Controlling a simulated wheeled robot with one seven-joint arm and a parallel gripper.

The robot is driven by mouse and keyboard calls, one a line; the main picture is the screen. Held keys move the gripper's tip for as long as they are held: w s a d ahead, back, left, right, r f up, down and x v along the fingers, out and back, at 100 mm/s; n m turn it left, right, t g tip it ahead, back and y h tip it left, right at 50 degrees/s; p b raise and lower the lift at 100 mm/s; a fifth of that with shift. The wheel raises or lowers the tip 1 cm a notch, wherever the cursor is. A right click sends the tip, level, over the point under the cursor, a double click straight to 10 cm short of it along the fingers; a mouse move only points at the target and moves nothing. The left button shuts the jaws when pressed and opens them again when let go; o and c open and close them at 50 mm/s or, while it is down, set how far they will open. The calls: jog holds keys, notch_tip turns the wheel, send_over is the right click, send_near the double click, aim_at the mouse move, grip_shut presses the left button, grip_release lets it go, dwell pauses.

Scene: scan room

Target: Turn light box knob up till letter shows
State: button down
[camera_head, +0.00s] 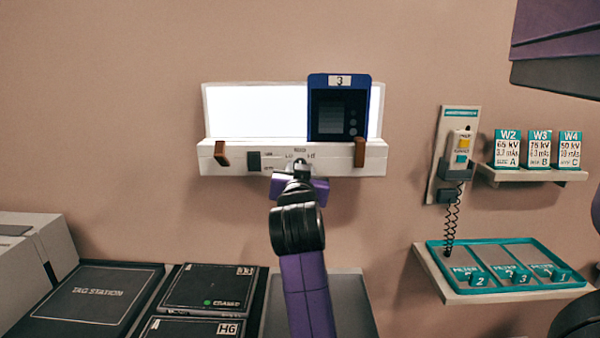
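The light box (250,114) is a white wall unit with a brightly lit panel. A blue-framed dark film (339,107) labelled 3 stands on its right part; faint grey steps and circles show on it, and I can make out no letter. Small "LO" and "HI" marks show on the box's front ledge (375,153). My gripper (299,166) is at the middle of this ledge, just below the marks. The knob is not clearly visible; my gripper and wrist cover that spot. I cannot tell whether the fingers are open, shut or touching the knob.
Brown clips (360,152) and a dark switch (254,161) sit on the ledge. At right are a corded hand control (459,155), a card shelf (530,176) and a teal filter tray (436,252). A tag station (90,292) and black cassettes (212,288) lie below left.

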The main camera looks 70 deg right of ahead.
jog(key=c, duration=1.1)
grip_release()
jog(key=shift+o, duration=0.2)
jog(key=shift+a, duration=0.1)
jog(key=v, duration=0.7)
jog(key=shift+s+a+b, duration=0.15)
jog(key=shift+a+b, duration=0.1)
jog(key=shift+b, duration=0.2)
